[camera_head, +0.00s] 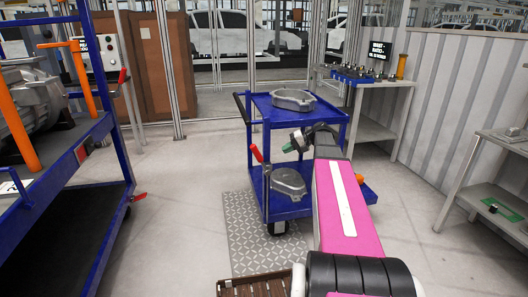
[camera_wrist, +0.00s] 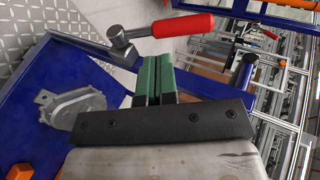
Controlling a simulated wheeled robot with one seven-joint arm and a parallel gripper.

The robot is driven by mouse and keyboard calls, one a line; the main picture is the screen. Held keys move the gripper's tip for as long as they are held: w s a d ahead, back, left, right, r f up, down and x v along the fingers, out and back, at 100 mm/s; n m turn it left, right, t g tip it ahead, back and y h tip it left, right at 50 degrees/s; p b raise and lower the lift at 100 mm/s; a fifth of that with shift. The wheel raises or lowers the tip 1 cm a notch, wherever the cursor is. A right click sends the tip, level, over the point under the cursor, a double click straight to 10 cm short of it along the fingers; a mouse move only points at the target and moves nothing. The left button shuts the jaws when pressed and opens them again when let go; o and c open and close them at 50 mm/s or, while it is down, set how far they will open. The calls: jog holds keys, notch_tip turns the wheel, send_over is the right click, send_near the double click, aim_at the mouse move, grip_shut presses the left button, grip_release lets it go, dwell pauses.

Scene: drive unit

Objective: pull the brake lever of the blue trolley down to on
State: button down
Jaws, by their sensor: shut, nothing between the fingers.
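The blue trolley (camera_head: 279,204) stands in the middle of the head view. Its brake lever has a red handle (camera_head: 257,153) at the trolley's left front post, tilted up and outward to the left from its pivot. In the wrist view the red handle (camera_wrist: 182,25) extends rightward from a grey metal pivot (camera_wrist: 120,38) on a blue post. My gripper (camera_head: 288,147) is to the right of the handle, between the trolley's shelves. Its green fingers (camera_wrist: 155,76) are together and empty. They appear apart from the handle.
A grey cast housing (camera_head: 294,99) sits on the trolley's top shelf and another (camera_head: 288,181) on the lower shelf. A blue rack (camera_head: 88,150) with orange posts stands at left. A workbench (camera_head: 372,92) stands behind right. The floor between rack and trolley is clear.

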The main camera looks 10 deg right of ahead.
jog(key=shift+t+y, duration=0.3)
jog(key=shift+y, duration=0.4)
jog(key=d+r, duration=0.1)
jog(key=w+r, duration=0.1)
jog(key=d+r, duration=0.1)
jog(key=shift+w+d+r, duration=0.25)
jog(key=shift+w+d, duration=0.05)
jog(key=shift+d, duration=0.05)
send_near(259, 159)
jog(key=w+a, duration=0.2)
jog(key=a, duration=0.4)
jog(key=shift+w+a+r, duration=0.15)
jog(key=shift+w+r, duration=0.05)
jog(key=shift+w, duration=0.2)
jog(key=shift+a, duration=0.1)
